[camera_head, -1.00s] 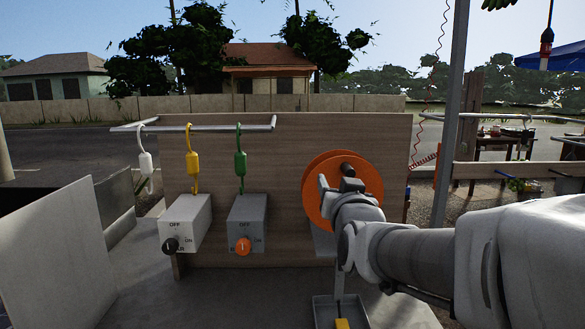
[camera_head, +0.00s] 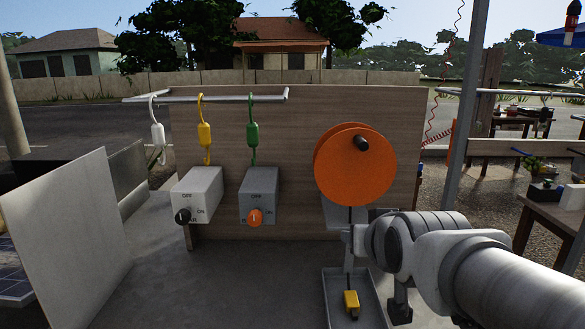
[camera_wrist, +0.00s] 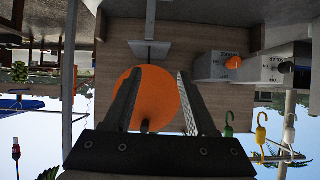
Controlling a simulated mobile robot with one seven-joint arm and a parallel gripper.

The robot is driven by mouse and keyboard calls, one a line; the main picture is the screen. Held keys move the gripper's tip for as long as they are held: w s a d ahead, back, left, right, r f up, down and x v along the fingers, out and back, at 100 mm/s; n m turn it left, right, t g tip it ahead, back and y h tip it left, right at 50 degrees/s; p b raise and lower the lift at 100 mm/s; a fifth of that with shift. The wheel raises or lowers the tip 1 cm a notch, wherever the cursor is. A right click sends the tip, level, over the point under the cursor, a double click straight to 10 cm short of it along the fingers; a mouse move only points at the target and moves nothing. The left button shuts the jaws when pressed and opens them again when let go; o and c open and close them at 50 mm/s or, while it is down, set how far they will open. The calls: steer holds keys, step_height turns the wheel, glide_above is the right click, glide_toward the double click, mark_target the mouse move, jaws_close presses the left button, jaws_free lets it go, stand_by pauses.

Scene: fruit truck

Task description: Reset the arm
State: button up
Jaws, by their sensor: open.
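My gripper (camera_wrist: 159,72) is open in the wrist view, with its two dark fingers spread apart and nothing between them. That view is upside down, and the orange reel (camera_wrist: 160,100) shows behind and between the fingers. In the head view my arm comes in from the right, and its wrist end is below and to the right of the orange reel (camera_head: 352,168). The reel is mounted on a wooden panel (camera_head: 300,115) and has a dark knob. The fingers are hard to make out in the head view.
Two grey switch boxes (camera_head: 198,192) with knobs sit left of the reel. White, yellow and green hooks (camera_head: 252,132) hang from a rail above them. A grey tray (camera_head: 368,292) with a yellow block (camera_head: 351,301) lies below the reel. A pole (camera_head: 458,150) stands at right.

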steer(key=s+d+f+g, duration=0.1)
steer(key=s+f+g, duration=0.2)
steer(key=s, duration=0.5)
steer(key=s+d+f+g, duration=0.1)
steer(key=s+f+g, duration=0.25)
steer(key=s, duration=0.45)
step_height(320, 180, up, 12)
steer(key=p, duration=1.2)
steer(key=shift+s+d+p, duration=0.15)
steer(key=shift+d+p, duration=0.05)
steer(key=shift+p, duration=0.1)
